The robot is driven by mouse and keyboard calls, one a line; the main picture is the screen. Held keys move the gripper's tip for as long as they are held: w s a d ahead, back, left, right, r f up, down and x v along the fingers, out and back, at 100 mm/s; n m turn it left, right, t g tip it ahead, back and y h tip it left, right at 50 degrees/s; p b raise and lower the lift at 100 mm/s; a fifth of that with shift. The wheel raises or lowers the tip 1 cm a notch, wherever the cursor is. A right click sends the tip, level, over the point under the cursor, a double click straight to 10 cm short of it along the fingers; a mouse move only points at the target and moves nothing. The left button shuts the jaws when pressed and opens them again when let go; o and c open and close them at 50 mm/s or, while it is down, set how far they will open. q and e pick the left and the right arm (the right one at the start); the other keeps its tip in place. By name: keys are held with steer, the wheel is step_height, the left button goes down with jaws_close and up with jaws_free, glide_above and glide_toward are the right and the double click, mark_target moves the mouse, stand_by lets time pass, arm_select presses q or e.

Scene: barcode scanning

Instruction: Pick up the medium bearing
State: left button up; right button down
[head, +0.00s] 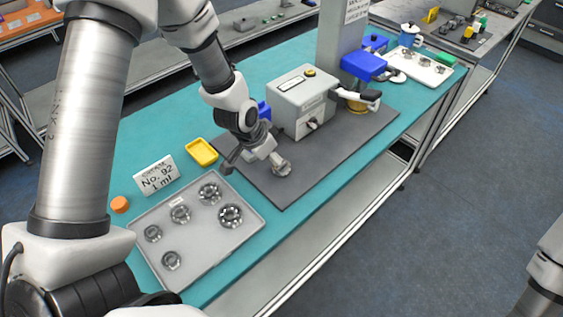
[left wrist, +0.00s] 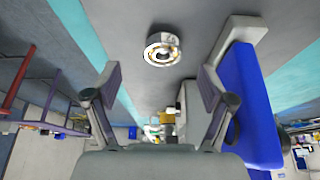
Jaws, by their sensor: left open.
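A silver ring bearing (head: 281,168) sits on the dark grey mat (head: 290,190), at the tip of my left gripper. In the left wrist view the bearing (left wrist: 163,49) lies ahead of the fingers, roughly centred between them. My left gripper (head: 254,161) is open and empty; its spread fingers (left wrist: 160,80) show in the left wrist view. More bearings of different sizes, such as one large bearing (head: 230,215), lie in a light grey tray (head: 243,241). I cannot tell from the frames which bearing is the medium one. My right gripper is out of view.
A grey box machine (head: 302,103) with a black-handled lever stands on the mat behind the gripper. A yellow dish (head: 202,152), a white sign (head: 157,175) and an orange cap (head: 120,204) stand near the tray. A grey column (head: 342,45) rises behind the machine. The mat's front is clear.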

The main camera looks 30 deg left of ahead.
arm_select(q)
steer(key=shift+w+f+p, duration=0.2)
steer(key=shift+f+p, duration=0.15)
steer(key=shift+f, duration=0.1)
steer(key=x, duration=0.2)
steer(key=p+x, duration=0.1)
steer(key=x, duration=0.1)
steer(key=shift+w+a+f, duration=0.15)
steer(key=shift+w, duration=0.35)
steer(key=shift+f, duration=0.1)
steer(key=shift+s, duration=0.25)
steer(key=c, duration=1.3)
steer(key=shift+c, duration=0.2)
